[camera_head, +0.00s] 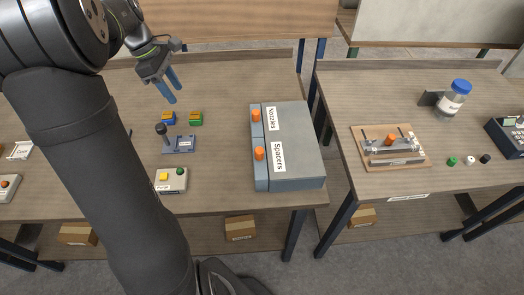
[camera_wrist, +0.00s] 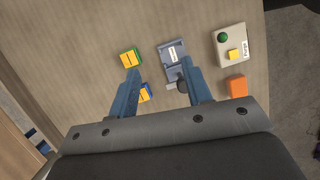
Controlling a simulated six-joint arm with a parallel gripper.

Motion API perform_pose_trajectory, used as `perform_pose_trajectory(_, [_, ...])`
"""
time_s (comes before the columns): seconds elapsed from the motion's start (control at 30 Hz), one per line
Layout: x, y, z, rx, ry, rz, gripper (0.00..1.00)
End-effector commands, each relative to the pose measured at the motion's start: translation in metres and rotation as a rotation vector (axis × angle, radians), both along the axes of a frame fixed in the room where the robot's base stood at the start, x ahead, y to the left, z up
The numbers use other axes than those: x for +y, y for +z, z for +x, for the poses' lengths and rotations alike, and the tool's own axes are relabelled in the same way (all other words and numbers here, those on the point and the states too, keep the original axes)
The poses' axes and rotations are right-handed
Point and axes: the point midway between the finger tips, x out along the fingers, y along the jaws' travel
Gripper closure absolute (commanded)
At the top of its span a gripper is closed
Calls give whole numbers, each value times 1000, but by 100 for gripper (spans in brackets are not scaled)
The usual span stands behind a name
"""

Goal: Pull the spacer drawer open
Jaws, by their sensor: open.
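The spacer drawer (camera_head: 261,176) is the nearer of two blue-grey drawer fronts on a grey cabinet (camera_head: 305,150) at the right part of the left table, in the head view. It has an orange knob (camera_head: 259,153) and looks closed; the label "Spacers" (camera_head: 278,157) lies on the cabinet top beside it. My gripper (camera_head: 175,94) is open and empty above the far middle of the table, left of and beyond the cabinet. In the wrist view its two blue fingers (camera_wrist: 160,78) are spread apart over the table. The drawer does not show in the wrist view.
The nozzle drawer (camera_head: 256,122) with its orange knob adjoins the far side. A lever device (camera_head: 178,144), small coloured blocks (camera_head: 196,118) and a Purge button box (camera_head: 173,180) stand left of the cabinet. An orange block (camera_wrist: 237,86) shows in the wrist view.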

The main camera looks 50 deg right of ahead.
Motion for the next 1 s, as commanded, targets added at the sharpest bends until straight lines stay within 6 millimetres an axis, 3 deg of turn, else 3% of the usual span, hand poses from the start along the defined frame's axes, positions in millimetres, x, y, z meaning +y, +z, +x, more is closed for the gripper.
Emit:
perform_pose_trajectory(0.03, [4,1,-31,67,-16,-48,55])
perform_pose_trajectory(0.1, [7,4,-69,152,-40,-121,55])
perform_pose_trajectory(0.2, [11,8,-112,248,-60,-216,55])
perform_pose_trajectory(0.3, [13,12,-140,308,-71,-286,55])
perform_pose_trajectory(0.57, [9,5,-165,348,-78,-330,55])
perform_pose_trajectory(1.0, [-27,-60,-219,348,-80,-326,55])
